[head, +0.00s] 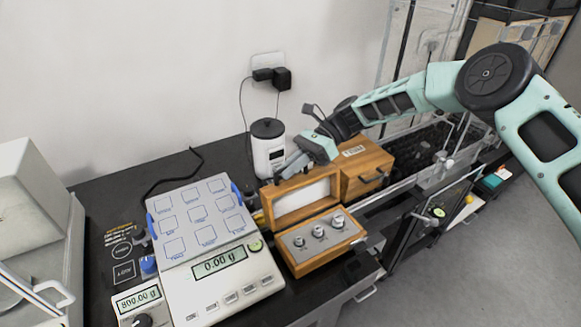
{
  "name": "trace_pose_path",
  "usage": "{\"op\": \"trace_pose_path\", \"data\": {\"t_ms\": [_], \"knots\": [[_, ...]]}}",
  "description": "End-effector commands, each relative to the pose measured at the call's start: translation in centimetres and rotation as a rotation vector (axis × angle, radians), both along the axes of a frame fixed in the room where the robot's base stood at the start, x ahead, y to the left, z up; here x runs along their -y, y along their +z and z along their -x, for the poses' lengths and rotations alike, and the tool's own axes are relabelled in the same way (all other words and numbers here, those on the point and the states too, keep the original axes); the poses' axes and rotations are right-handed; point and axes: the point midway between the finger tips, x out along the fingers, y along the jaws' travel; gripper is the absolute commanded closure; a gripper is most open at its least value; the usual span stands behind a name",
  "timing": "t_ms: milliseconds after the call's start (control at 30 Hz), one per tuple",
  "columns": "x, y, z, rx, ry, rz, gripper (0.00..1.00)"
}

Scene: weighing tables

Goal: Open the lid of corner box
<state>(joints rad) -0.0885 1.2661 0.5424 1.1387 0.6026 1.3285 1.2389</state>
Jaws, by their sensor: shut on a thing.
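A wooden box (325,260) stands near the table's front edge, right of the scale. Its lid (302,198) is raised at the back, roughly upright, with its pale lining facing forward. Inside, several metal weights (318,231) sit in a grey insert. My gripper (287,171) is at the lid's top edge, shut on the lid; the fingertips are small and partly hidden behind it. A second wooden box (365,173) with a label and a dark handle stands behind and to the right, closed.
A large scale (215,262) with a square-marked plate stands left of the box. A white and black canister (268,150) stands close behind the lid. A smaller display unit (138,303) is at the front left. A glass-sided case (425,225) stands to the right.

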Motion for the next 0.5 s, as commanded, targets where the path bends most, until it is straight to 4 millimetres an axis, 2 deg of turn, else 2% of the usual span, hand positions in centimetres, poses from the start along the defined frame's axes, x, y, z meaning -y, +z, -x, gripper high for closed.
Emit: {"op": "trace_pose_path", "data": {"t_ms": [67, 100, 133, 167, 500], "knots": [[-0.01, -0.08, 0.12, -0.002, 0.004, -0.001, 1.0], [-0.01, -0.08, 0.12, -0.002, 0.004, -0.001, 0.78], [-0.01, -0.08, 0.12, -0.002, 0.003, -0.001, 0.7], [-0.01, -0.08, 0.12, -0.002, 0.002, -0.001, 0.67], [0.26, 0.01, -0.2, 0.001, 0.0, -0.001, 0.67]]}}
